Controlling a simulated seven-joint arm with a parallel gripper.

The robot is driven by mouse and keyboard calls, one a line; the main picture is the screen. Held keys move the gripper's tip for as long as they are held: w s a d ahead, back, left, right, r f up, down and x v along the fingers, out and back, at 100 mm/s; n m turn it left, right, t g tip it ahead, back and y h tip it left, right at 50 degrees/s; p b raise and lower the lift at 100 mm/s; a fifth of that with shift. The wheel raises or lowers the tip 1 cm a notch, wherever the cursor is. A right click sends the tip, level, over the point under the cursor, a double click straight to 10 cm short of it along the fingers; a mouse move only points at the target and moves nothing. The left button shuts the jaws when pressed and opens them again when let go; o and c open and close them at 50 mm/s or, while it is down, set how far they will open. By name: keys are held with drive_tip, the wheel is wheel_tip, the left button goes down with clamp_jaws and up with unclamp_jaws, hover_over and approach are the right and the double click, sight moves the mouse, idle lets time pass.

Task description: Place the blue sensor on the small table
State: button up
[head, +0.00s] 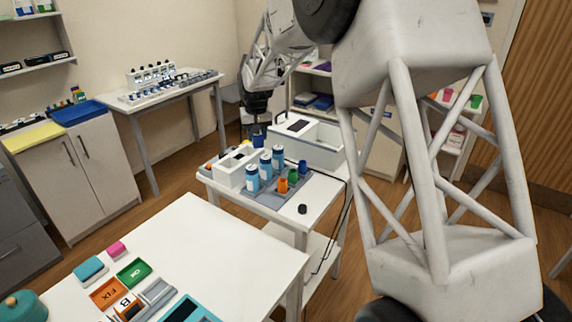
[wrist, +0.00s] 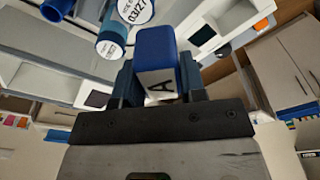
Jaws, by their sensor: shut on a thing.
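My gripper (wrist: 158,78) is shut on a blue block-like thing (wrist: 155,46) with a white face marked "A" in the wrist view; it looks like the blue sensor. In the head view my gripper (head: 258,117) is at the far end of my arm, with the blue thing (head: 258,132) below it, over the back of a small white table (head: 322,203) with a lower shelf. I cannot tell whether the blue thing touches anything below. A larger white table (head: 228,240) is in front, and a narrow white table (head: 175,92) stands against the back wall.
Blue labelled bottles (head: 265,166), an orange cup (head: 283,185), a white box (head: 236,166) and a large white bin (head: 312,143) crowd the small table. A black knob-like piece (head: 302,209) is near its front corner, with some bare surface around it.

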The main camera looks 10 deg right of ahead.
drive_tip(key=w+d+f+m, duration=0.1)
drive_tip(key=w+d, duration=0.3)
drive_tip(key=d, duration=0.6)
drive_tip(key=w+d+f+m, duration=0.1)
drive_tip(key=w+d+m, duration=0.1)
drive_tip(key=d, duration=0.8)
drive_tip(key=w+d+f+m, duration=0.1)
drive_tip(key=w+d, duration=0.4)
drive_tip(key=d, duration=0.5)
drive_tip(key=shift+w+f+m+h, duration=0.25)
drive_tip(key=shift+w+m+h, duration=0.05)
drive_tip(key=shift+m, duration=0.4)
drive_tip(key=shift+a+f, duration=0.1)
drive_tip(key=shift+f, duration=2.4)
drive_tip(key=shift+f, duration=0.1)
drive_tip(key=shift+f, duration=2.4)
drive_tip(key=shift+f, duration=0.1)
drive_tip(key=o, duration=1)
